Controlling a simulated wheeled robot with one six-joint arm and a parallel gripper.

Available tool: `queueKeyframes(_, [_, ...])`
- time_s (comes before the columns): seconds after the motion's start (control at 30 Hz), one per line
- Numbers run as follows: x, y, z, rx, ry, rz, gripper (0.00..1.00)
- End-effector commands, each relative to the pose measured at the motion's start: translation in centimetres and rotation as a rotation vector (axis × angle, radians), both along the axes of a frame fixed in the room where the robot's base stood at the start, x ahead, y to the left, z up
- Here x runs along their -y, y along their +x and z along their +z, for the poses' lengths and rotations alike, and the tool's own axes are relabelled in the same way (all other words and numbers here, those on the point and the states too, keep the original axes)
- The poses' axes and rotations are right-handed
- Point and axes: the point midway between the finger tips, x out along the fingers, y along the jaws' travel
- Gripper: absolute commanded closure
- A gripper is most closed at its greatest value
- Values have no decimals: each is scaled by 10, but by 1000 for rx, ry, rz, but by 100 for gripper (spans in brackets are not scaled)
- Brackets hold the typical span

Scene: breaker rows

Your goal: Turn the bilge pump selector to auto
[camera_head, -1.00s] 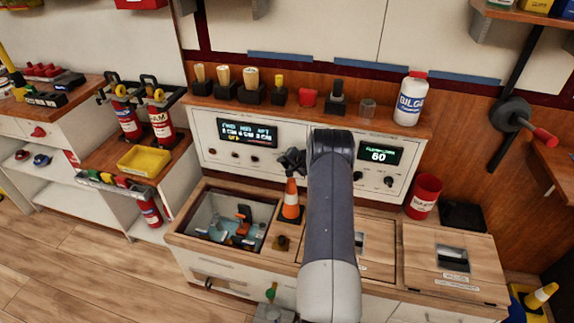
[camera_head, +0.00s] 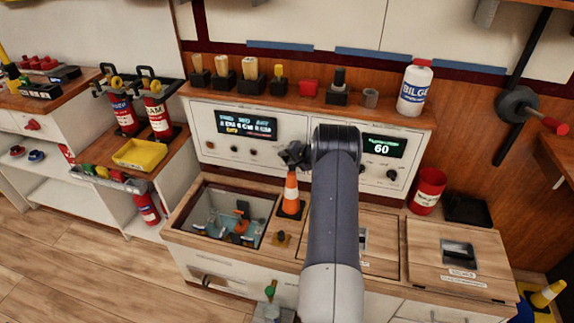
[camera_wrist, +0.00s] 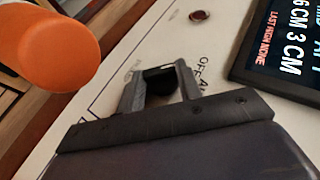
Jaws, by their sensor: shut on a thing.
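The bilge pump selector is a small dark knob (camera_wrist: 160,80) on the white panel, with printing beside it that partly reads "OFF" and "AU". My gripper (camera_wrist: 158,84) is shut on the knob, one finger on each side, in the wrist view. In the head view my gripper (camera_head: 293,154) is at the panel front above the orange cone, and my arm hides the knob. The knob's exact pointing direction is hidden between the fingers. The panel's left display (camera_head: 246,124) is lit, its text too small to read fully.
A right display (camera_head: 383,145) reads 60. A white bottle (camera_head: 414,92) stands on the shelf.

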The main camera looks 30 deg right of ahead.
Motion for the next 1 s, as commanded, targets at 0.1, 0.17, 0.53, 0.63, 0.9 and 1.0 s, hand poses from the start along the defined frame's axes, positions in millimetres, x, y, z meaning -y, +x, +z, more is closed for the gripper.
queueKeyframes(0.1, [2,-1,-11,40,33,-2,89])
queueKeyframes(0.17, [2,-1,-11,60,51,-1,89])
queueKeyframes(0.53, [3,-2,-13,186,163,-1,89])
queueKeyframes(0.63, [3,-2,-14,222,194,0,89])
queueKeyframes(0.9, [3,-3,-16,321,283,-2,89])
queueKeyframes(1.0, [4,-3,-16,355,315,-2,89])
